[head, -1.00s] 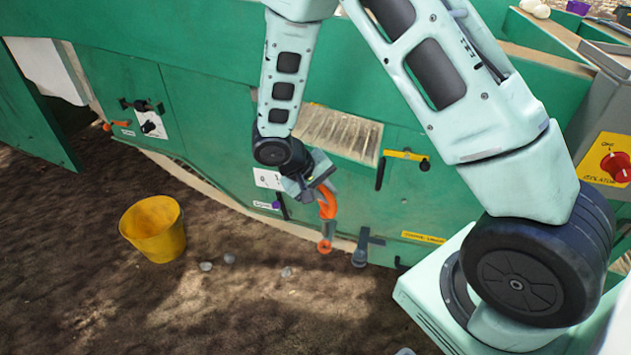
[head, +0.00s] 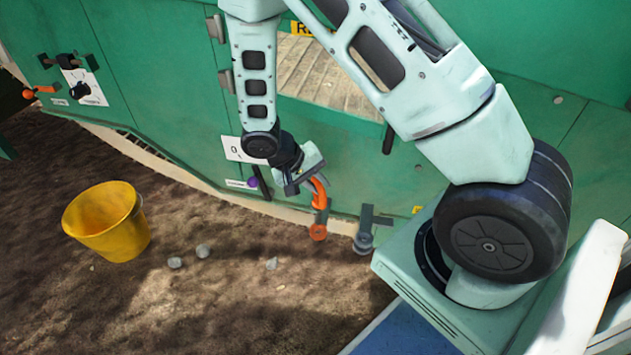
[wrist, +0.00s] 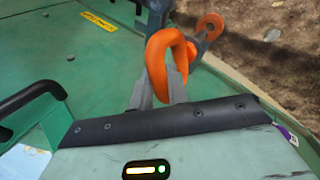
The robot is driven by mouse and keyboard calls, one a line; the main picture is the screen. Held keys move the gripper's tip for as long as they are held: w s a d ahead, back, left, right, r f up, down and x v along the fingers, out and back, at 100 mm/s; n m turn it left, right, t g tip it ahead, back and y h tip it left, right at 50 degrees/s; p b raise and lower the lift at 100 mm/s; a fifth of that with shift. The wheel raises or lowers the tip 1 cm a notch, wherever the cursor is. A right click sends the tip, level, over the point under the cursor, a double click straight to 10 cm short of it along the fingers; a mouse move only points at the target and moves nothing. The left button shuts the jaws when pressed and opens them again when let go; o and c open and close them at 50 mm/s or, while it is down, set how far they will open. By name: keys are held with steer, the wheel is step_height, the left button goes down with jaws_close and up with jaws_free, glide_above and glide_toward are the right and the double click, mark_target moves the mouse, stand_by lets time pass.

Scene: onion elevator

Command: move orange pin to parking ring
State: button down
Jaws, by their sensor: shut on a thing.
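My gripper (head: 314,184) is shut on the curved handle of the orange pin (head: 319,195), beside the green machine's lower edge. In the wrist view the handle of the orange pin (wrist: 157,52) forms a loop at the grey fingertips (wrist: 160,88). An orange ring (head: 318,232) on a grey bracket sits just below the handle; it also shows beyond the handle in the wrist view (wrist: 210,22). A grey bracket with a dark round end (head: 363,242) stands to its right. Which is the parking ring is unclear. The pin's lower end is hidden.
A yellow bucket (head: 108,225) stands on the dirt at left, with several small stones (head: 203,251) near it. The green machine wall (head: 180,110) is close behind my gripper. A black handle (wrist: 35,100) juts out in the wrist view. Open ground lies in front.

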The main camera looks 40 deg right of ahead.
mark_target(313, 205)
steer(key=shift+f, duration=0.1)
steer(key=shift+f+b, duration=3.55)
steer(key=shift+f, duration=0.95)
steer(key=c, duration=1.3)
jaws_free()
steer(key=p+v, duration=0.6)
steer(key=v, duration=1.1)
steer(key=shift+a+r, duration=0.15)
